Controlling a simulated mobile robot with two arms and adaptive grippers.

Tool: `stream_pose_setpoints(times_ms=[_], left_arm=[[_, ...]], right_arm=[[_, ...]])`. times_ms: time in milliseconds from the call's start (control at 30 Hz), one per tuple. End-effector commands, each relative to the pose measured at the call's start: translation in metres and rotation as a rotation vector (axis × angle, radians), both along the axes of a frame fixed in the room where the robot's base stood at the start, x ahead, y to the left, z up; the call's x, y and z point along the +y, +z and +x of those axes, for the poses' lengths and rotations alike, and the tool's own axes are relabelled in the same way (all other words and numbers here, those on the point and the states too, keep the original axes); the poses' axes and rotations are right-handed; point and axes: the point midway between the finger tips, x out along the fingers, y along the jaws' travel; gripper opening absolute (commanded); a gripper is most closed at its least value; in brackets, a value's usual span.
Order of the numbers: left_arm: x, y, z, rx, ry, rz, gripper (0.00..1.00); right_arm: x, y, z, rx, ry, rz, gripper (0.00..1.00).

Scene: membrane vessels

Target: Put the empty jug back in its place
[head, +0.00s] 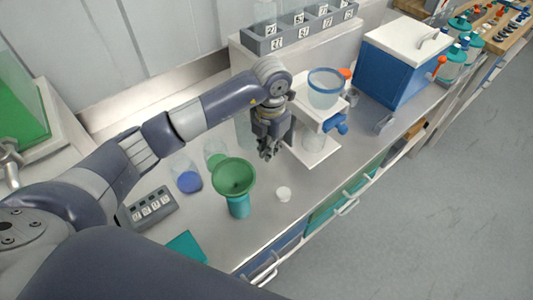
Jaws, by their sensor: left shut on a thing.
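My left gripper (268,148) points down over the bench, left of a white stand. It is shut on what looks like a clear, empty jug (243,132), whose pale see-through side shows just left of the fingers. The gripper hides most of it, so I cannot tell its tilt or whether it touches the bench. My right gripper is not in view.
The white stand (318,153) holds a clear blue-rimmed vessel (325,90) beside the gripper. A blue box (395,70) is at right.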

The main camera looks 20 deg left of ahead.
Motion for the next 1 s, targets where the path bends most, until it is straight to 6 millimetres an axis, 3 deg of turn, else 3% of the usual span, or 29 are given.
stream_pose_setpoints(times_ms=[400,800,900,1000], left_arm=[[0.000,-0.045,-0.001,0.003,0.001,-0.001,0.00],[0.000,-0.055,0.001,-0.002,-0.001,0.000,0.00],[0.000,-0.054,0.000,-0.001,-0.001,0.000,0.25],[0.000,-0.054,0.000,-0.001,0.000,0.000,0.27]], right_arm=[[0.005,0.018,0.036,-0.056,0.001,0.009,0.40],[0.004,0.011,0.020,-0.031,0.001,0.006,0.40],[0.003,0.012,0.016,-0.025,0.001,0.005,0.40],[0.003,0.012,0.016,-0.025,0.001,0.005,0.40]])
